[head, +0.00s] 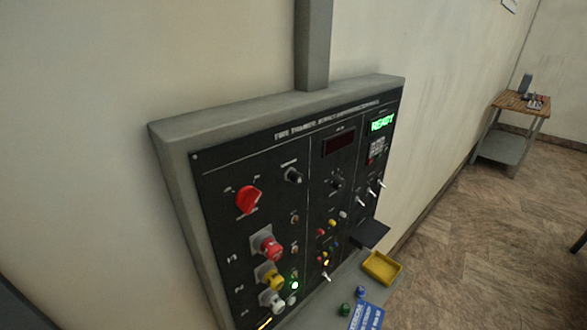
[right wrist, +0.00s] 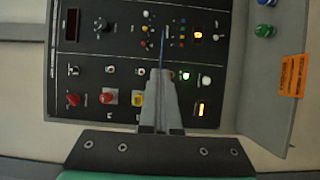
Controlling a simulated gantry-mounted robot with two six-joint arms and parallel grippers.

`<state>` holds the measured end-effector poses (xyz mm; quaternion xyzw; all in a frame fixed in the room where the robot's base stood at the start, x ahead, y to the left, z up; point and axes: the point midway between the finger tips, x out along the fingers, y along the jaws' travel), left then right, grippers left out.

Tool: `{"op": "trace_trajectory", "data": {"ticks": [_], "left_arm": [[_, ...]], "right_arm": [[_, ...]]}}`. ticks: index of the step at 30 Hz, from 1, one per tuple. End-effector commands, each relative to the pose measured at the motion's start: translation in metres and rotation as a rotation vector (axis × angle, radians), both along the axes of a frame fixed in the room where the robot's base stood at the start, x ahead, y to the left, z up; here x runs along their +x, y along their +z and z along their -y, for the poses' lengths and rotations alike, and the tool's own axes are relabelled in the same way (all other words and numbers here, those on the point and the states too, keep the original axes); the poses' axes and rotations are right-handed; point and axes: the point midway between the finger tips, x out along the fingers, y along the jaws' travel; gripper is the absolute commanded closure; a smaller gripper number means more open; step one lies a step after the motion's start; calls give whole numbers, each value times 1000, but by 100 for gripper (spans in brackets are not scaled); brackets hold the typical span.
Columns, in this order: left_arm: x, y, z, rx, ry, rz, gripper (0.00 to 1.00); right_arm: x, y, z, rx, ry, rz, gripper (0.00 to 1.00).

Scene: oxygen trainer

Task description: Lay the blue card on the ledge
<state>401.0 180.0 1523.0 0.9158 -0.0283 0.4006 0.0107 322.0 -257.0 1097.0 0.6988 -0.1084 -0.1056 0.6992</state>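The blue card (head: 367,317) shows at the bottom edge of the head view, with white print on it and its lower part cut off. In the right wrist view it is a thin blue edge (right wrist: 162,45) standing out from the fingertips. My right gripper (right wrist: 160,78) is shut on it, in front of the control panel. The grey ledge (head: 318,300) runs along the foot of the panel; it also shows in the right wrist view (right wrist: 262,90). The card appears clear of the ledge, but the gap is hard to judge. My left gripper is not in view.
On the ledge are a yellow tray (head: 381,268), green (head: 345,309) and blue (head: 360,292) small pieces, and an orange card (right wrist: 292,75). A dark plate (head: 370,234) juts from the panel. Knobs, red and yellow buttons and switches stick out of the panel (head: 320,170).

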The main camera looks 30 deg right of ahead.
Motion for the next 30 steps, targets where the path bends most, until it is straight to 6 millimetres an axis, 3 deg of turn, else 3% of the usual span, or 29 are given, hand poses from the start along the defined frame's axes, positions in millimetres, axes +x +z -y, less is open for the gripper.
{"op": "trace_trajectory", "data": {"ticks": [5,9,15,18,25,30], "left_arm": [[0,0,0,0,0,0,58],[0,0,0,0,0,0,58],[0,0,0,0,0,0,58],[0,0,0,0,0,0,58],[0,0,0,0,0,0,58],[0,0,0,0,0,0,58]], "right_arm": [[32,-5,-81,2,218,-3,100],[47,-19,-172,1,427,-4,100],[37,-41,-297,0,690,-4,100],[24,-52,-343,-2,786,-6,100],[-2,-79,-412,-3,936,-6,100],[-4,-103,-427,-4,970,-7,100]]}}
